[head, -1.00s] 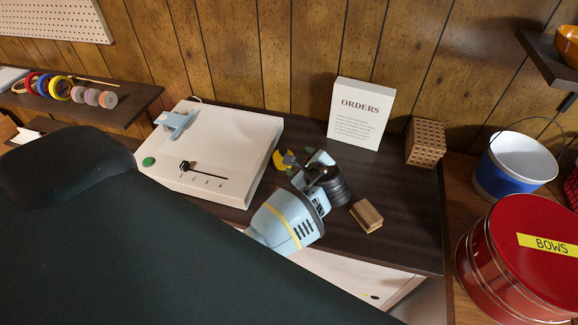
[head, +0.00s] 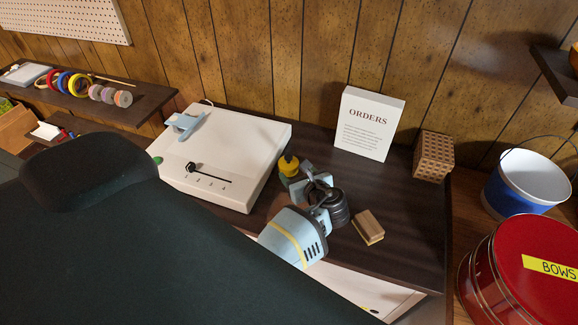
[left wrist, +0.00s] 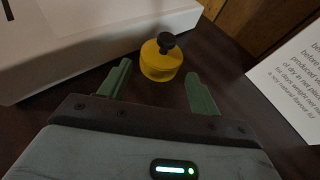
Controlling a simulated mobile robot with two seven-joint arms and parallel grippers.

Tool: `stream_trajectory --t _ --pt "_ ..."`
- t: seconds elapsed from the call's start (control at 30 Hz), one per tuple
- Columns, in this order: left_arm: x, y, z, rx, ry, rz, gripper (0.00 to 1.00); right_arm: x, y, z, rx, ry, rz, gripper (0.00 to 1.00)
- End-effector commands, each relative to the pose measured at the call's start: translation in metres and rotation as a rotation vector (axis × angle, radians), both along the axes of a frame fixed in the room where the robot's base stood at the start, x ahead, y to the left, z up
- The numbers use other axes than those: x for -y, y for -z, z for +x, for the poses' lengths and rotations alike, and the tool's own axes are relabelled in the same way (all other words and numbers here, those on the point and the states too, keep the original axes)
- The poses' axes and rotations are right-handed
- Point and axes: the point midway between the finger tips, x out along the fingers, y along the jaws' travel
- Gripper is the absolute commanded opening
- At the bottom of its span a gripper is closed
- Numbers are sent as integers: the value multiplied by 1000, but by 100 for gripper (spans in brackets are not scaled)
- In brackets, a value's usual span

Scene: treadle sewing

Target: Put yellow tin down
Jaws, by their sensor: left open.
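The yellow tin (head: 288,165), a short round tin with a black knob on top, stands upright on the dark counter beside the right side of the white box. In the left wrist view the tin (left wrist: 160,64) is just beyond and between my fingertips, with a gap on both sides. My left gripper (head: 304,180) is open and empty, just in front of the tin. Its two green fingers show in the left wrist view (left wrist: 158,80). My right gripper is not in view.
The white box (head: 232,150) with a slider stands left of the tin. An ORDERS sign (head: 368,125) stands behind to the right. A wooden block (head: 369,227) and a holed wooden block (head: 433,156) are on the counter. The counter between sign and small block is bare.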

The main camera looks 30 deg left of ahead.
Motion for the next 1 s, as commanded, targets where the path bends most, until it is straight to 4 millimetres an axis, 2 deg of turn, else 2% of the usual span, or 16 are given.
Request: stream_trajectory --t 0.4,0.7,0.73,1.0 --pt "-34 24 22 -2 -1 0 63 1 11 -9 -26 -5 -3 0" --pt "-38 24 25 2 0 -1 63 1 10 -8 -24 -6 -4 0" --pt "-38 24 25 2 0 -1 62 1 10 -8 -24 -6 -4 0" --pt "-38 24 26 3 1 -1 28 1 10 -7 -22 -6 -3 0"
